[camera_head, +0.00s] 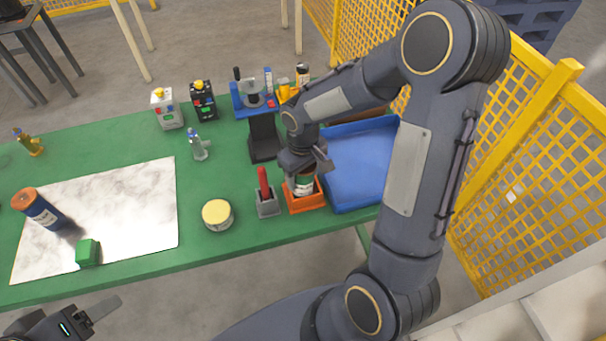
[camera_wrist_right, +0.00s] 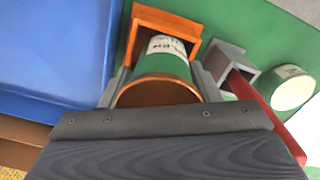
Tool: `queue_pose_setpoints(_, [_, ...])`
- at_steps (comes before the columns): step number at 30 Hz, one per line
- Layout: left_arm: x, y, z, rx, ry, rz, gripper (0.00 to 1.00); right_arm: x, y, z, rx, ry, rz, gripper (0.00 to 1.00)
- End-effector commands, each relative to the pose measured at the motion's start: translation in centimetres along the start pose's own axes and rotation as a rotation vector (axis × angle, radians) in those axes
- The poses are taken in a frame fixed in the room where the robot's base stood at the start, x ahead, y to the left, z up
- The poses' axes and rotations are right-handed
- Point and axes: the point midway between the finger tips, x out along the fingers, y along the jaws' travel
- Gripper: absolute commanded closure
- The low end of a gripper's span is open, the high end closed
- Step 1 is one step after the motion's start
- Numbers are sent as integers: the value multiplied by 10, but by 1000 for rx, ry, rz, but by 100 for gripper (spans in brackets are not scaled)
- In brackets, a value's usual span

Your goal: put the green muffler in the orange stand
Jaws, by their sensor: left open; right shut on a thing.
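The green muffler (camera_head: 304,186) is a green cylinder with a white label and a copper-coloured end. It is upright at the orange stand (camera_head: 306,204), a square open holder at the table's front right. In the right wrist view the muffler (camera_wrist_right: 165,62) has its far end within the outline of the orange stand (camera_wrist_right: 134,42); how deep it sits is hidden. My right gripper (camera_head: 306,164) is shut on its upper part, with a finger on each side in the wrist view (camera_wrist_right: 160,82). My left gripper (camera_head: 92,316) is open and empty, off the table's front edge at lower left.
A grey holder with a red-handled tool (camera_head: 266,196) stands just left of the stand. A blue tray (camera_head: 355,165) lies close on its right. A yellow-topped tin (camera_head: 217,214), a green block (camera_head: 88,252) and an orange-capped blue cylinder (camera_head: 38,208) are further left.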

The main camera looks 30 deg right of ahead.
Motion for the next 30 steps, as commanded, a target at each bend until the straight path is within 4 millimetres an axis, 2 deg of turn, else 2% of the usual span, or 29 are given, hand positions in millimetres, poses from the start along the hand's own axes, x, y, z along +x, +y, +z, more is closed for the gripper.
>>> queue_pose_setpoints(9, [4, -2, 2, 0, 1, 0, 38, 4, -1, -1, 0, 3, -1, 90])
queue_pose_setpoints(10, [2, -1, 1, 0, 1, 0, 38, 3, -1, -1, 1, 2, -1, 39])
queue_pose_setpoints(14, [2, -1, 1, 0, 1, 0, 38, 2, 0, -1, 1, 2, -1, 22])
queue_pose_setpoints(23, [1, 0, 0, 0, 1, 0, 38, 1, 0, -1, 1, 2, -1, 21])
queue_pose_setpoints(27, [-2, 1, -1, 0, 1, 0, 38, -10, 0, -2, 2, 6, 0, 21])
queue_pose_setpoints(30, [-2, 1, -1, 0, 0, 0, 38, -29, 0, -2, 3, 8, 0, 21])
